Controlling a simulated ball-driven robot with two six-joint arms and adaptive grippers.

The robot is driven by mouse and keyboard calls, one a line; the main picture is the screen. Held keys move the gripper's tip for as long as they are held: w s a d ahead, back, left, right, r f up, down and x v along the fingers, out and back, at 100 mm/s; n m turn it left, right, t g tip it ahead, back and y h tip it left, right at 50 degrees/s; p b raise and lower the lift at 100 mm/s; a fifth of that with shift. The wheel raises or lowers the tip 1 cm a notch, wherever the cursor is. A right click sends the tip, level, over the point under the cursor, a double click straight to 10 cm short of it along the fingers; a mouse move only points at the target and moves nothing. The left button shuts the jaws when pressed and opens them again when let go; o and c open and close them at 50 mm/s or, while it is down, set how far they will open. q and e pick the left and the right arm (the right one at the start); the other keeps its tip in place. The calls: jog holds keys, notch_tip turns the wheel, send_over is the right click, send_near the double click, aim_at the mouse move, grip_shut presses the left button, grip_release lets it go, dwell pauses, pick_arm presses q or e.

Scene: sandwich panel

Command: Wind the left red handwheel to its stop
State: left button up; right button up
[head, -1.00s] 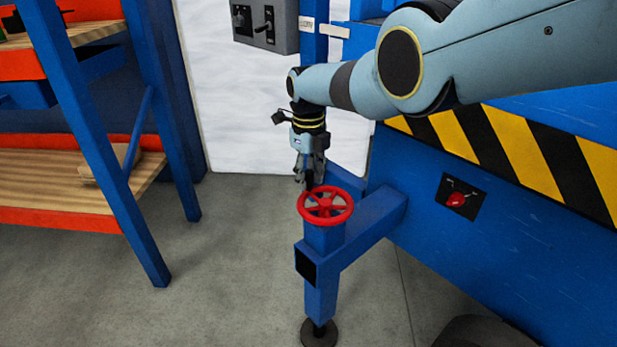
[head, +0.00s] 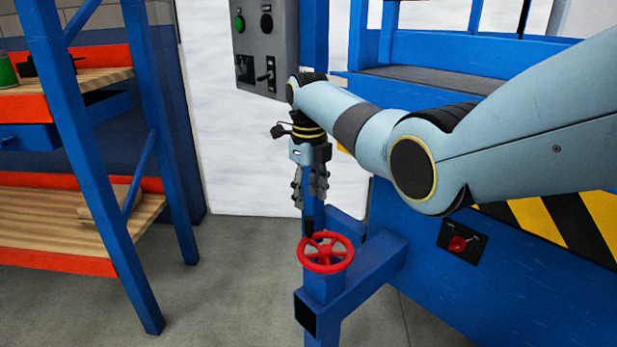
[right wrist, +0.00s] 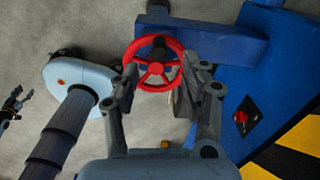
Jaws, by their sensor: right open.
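The red spoked handwheel (head: 325,254) sits on top of a blue post, with a dark upright handle (head: 309,229) at its far-left rim. My right gripper (head: 311,204) is open and empty, pointing down above the handle, with a gap below its fingertips. In the right wrist view the handwheel (right wrist: 155,69) shows between and beyond the two spread fingers (right wrist: 163,82). Its dark handle (right wrist: 158,44) is at the upper rim. A small dark claw at the left edge of the right wrist view looks like my left gripper (right wrist: 12,104); its state is unclear.
A grey control box (head: 263,45) hangs behind the right gripper. A blue-framed shelf (head: 80,215) with wooden boards stands at left. A blue machine with a striped panel and a small red rotary switch (head: 458,243) is at right. The floor left of the wheel is clear.

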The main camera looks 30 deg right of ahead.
jog(key=shift+r, duration=2)
